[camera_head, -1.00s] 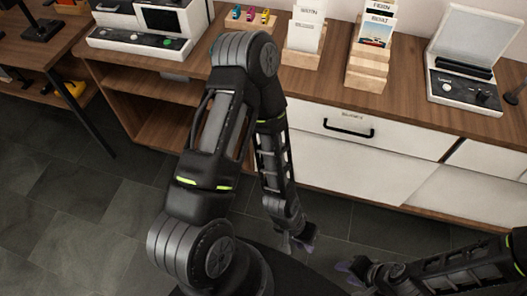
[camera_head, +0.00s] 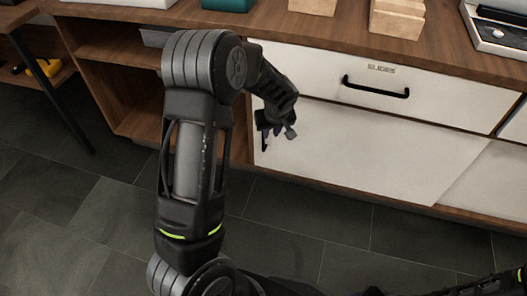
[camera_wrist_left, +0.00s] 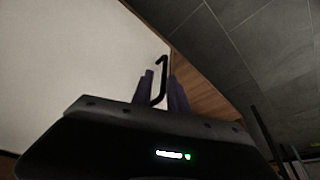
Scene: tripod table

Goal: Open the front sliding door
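The front sliding door (camera_head: 350,150) is the white panel below the drawer in the head view. Its left edge is near the wooden divider, and its right edge overlaps another white panel. A dark handle (camera_head: 265,142) sits near its left edge, partly hidden by my left gripper (camera_head: 275,130). In the left wrist view, the black handle (camera_wrist_left: 162,72) shows between the two purple fingers of my left gripper (camera_wrist_left: 162,88). The fingers stand apart on either side of it; I see no clear grip. My right arm shows only at the bottom right, its fingers unclear.
Above the door is a white drawer with a black handle (camera_head: 376,87) and a label. Open wooden shelves (camera_head: 125,60) are on the left. Wooden blocks (camera_head: 397,18) and a device (camera_head: 500,32) stand on top. The grey tiled floor (camera_head: 310,220) in front is clear.

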